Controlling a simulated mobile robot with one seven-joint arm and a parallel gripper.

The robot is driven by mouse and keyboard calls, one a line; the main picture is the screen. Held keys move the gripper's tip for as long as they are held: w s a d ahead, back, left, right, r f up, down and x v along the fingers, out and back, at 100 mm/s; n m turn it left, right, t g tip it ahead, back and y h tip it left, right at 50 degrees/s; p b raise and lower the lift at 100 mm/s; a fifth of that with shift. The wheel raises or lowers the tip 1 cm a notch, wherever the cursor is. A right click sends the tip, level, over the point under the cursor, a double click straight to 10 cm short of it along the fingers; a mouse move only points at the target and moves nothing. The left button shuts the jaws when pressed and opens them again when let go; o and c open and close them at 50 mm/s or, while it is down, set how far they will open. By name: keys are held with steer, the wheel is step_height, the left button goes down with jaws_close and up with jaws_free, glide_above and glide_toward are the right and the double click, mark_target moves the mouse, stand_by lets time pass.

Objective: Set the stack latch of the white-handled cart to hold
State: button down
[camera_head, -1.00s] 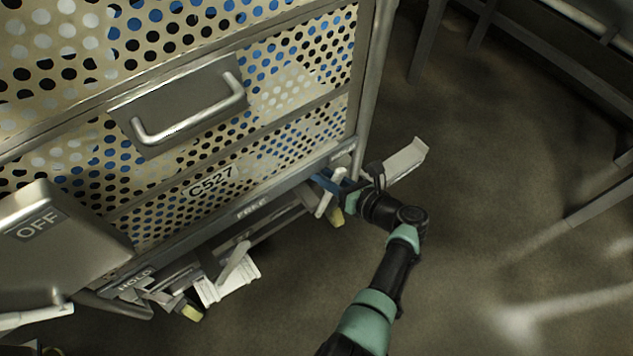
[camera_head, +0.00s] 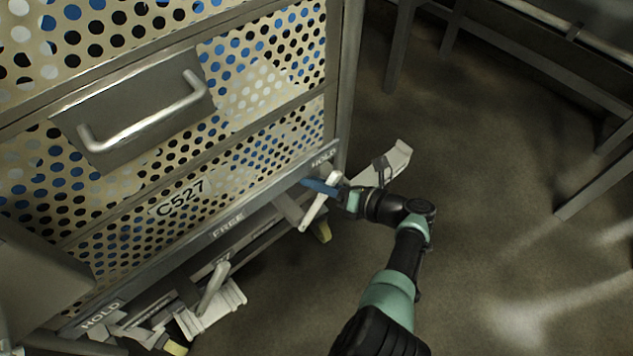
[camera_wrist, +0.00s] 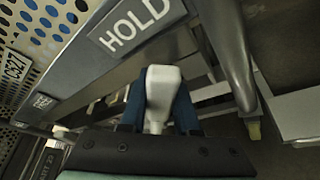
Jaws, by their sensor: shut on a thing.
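The perforated cart marked C527 (camera_head: 181,198) fills the left of the head view. Its lower rail carries a FREE label (camera_head: 228,227) in the middle and a HOLD label (camera_head: 323,158) at the right end. A white latch lever (camera_head: 318,203) hangs below the rail near this HOLD label. My gripper (camera_head: 322,188) has its blue fingers at the lever. In the wrist view, my gripper (camera_wrist: 160,108) is shut on the white lever (camera_wrist: 160,88), with a finger on each side. The HOLD label (camera_wrist: 135,22) is just above. The lever's pivot is hidden.
Another HOLD label (camera_head: 101,315) marks the rail's left end. A second white lever (camera_head: 213,287) sits below the middle. A drawer handle (camera_head: 142,120) projects above. A grey box-like part (camera_head: 35,285) is at lower left. Open floor (camera_head: 500,230) lies to the right, with metal frame legs beyond.

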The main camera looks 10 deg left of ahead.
steer(key=shift+f, duration=0.1)
steer(key=c, duration=0.6)
jaws_free()
steer(key=shift+c, duration=0.2)
steer(key=shift+d, duration=0.1)
steer(key=p+v, duration=0.4)
steer(key=v, duration=0.9)
